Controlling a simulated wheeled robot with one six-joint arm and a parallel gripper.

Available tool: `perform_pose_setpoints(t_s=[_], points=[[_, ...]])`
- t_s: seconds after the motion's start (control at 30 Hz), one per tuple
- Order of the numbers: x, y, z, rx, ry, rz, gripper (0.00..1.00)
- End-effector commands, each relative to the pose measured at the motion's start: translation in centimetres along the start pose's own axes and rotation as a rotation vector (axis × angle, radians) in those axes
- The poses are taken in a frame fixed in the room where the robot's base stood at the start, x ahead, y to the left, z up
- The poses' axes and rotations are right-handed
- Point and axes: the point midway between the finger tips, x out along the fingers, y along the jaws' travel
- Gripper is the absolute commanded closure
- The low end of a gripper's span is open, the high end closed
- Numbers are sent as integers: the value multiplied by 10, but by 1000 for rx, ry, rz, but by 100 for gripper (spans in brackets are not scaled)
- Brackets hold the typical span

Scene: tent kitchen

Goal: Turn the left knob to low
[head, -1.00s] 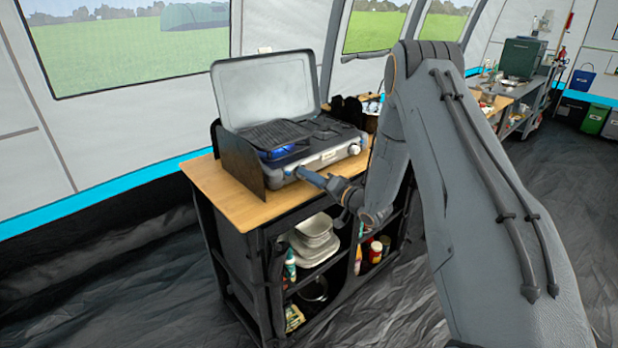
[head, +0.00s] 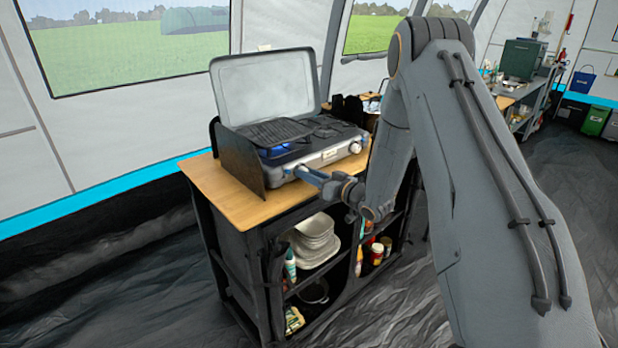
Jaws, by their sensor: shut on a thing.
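The camping stove (head: 316,160) stands on the wooden-topped stand (head: 228,200) with its grey lid (head: 265,88) raised. My gripper (head: 300,171) reaches the left end of the stove's front panel. It is shut on the left knob, which is mostly hidden behind the fingers, so its pointer cannot be read. A blue flame (head: 280,149) shows at the left burner, behind the side windshield (head: 240,158). The right knob (head: 355,147) is pale, uncovered and apart from my gripper.
Shelves below the stove hold stacked white dishes (head: 315,235), bottles and jars. A table with clutter stands behind my arm at the right. Dark floor lies open in front of the stand and to the left.

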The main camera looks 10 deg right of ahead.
Motion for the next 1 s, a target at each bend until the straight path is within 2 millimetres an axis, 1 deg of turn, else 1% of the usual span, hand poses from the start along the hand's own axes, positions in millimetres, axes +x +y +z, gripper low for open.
perform_pose_setpoints(t_s=[0.3, 0.5, 0.73, 1.0], points=[[0, -1, 2, -295, -17, 20, 96], [0, -1, 2, -456, -25, 32, 96], [0, -2, 1, -591, -32, 41, 96], [0, -2, 1, -667, -36, 46, 96]])
